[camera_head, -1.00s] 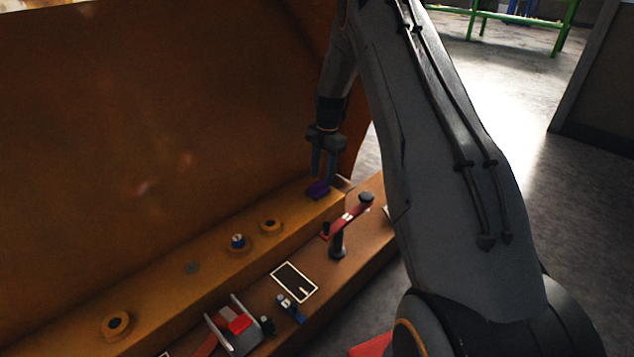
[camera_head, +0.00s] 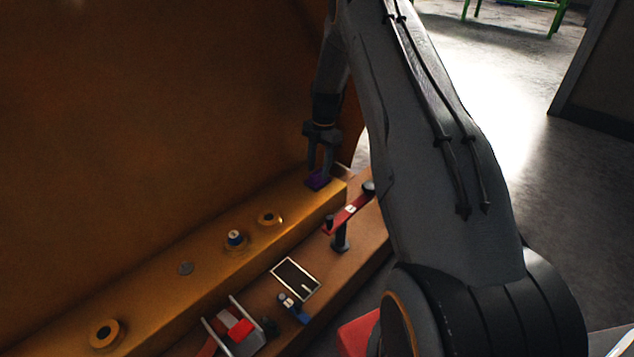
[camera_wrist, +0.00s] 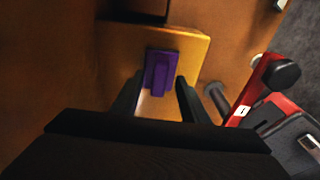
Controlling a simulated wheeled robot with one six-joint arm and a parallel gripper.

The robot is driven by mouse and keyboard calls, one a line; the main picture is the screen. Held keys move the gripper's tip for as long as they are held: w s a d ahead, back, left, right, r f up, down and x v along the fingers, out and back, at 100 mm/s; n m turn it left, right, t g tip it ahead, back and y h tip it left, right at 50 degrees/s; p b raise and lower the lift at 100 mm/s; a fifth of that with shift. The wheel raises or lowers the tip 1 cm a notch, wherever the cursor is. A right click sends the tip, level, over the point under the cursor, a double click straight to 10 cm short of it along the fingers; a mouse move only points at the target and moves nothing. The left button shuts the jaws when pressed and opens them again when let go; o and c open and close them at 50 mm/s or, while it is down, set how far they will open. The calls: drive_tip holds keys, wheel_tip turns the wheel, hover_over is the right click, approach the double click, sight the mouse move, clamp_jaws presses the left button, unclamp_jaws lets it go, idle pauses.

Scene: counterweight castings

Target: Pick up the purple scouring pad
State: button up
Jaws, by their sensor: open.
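The purple scouring pad (camera_head: 318,181) lies on the far right end of the raised orange ledge. In the wrist view the pad (camera_wrist: 161,70) shows whole, with a raised strip along its middle. My gripper (camera_head: 320,170) points down at the pad, its two fingers apart. In the wrist view the open fingers (camera_wrist: 160,92) stand to the left and right of the pad's near end. Nothing is held between them. I cannot tell whether the fingertips touch the pad or the ledge.
A red bar on a dark post (camera_head: 342,216) stands on the lower step, right of the pad. Along the ledge (camera_head: 140,293) are round bosses, one with a blue-and-white piece (camera_head: 235,238). A framed dark panel (camera_head: 296,279) and a metal bracket (camera_head: 240,332) lie nearer. A tall orange wall (camera_head: 150,120) rises behind.

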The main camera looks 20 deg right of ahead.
drive_tip(key=shift+a+f, duration=0.2)
drive_tip(key=shift+f, duration=1.05)
drive_tip(key=shift+r, duration=0.1)
drive_tip(key=shift+c, duration=0.5)
clamp_jaws()
drive_tip(key=shift+s+r, duration=0.1)
